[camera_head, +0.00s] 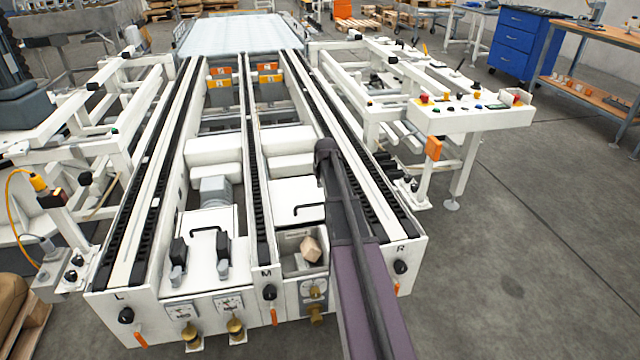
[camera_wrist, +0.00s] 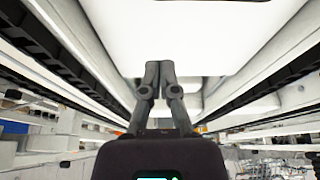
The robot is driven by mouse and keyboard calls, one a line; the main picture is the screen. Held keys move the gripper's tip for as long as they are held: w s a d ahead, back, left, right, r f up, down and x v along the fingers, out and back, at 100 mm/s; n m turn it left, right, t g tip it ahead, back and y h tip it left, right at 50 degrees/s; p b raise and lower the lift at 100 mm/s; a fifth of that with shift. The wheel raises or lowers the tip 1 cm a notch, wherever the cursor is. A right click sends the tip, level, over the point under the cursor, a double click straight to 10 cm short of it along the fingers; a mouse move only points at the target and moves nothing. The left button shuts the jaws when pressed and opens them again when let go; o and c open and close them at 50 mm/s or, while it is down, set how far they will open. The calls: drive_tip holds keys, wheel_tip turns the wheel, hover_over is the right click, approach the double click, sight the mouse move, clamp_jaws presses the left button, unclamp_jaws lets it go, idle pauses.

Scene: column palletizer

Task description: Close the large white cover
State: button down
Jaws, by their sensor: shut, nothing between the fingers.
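A white panel with a black bar handle (camera_head: 290,193) lies in the right bay, between the M and R rails. In front of it is an open compartment (camera_head: 289,262) with a brown block (camera_head: 311,249) inside. A second white panel with a black handle (camera_head: 205,252) lies in the left bay. I cannot tell for certain which panel is the large cover. My arm reaches over the right bay, hiding part of its right side. My gripper (camera_wrist: 160,66) is shut and empty in the wrist view, in front of a broad white surface (camera_wrist: 195,35).
Black roller rails run along both bays, flanking my arm. Two dark-grey fittings (camera_head: 222,256) stand on the left panel. A control box (camera_head: 470,114) is at the right. Brass knobs (camera_head: 236,330) stick out at the front. Open floor (camera_head: 530,260) lies to the right.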

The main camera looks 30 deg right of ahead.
drive_tip(key=p+v, duration=0.5)
drive_tip(key=v, duration=0.1)
drive_tip(key=shift+s+r+p, duration=0.15)
drive_tip(key=shift+r+p, duration=0.2)
drive_tip(key=shift+p, duration=0.05)
idle(0.5)
drive_tip(key=s+a+f+n+g+y, duration=0.1)
drive_tip(key=s+a+g, duration=0.1)
drive_tip(key=s+a, duration=1.15)
drive_tip(key=s+a+n+g, duration=0.2)
drive_tip(key=s+a, duration=0.9)
drive_tip(key=a, duration=0.5)
wheel_tip(320, 180, up, 24)
drive_tip(key=p, duration=2.4)
drive_tip(key=shift+w, duration=0.2)
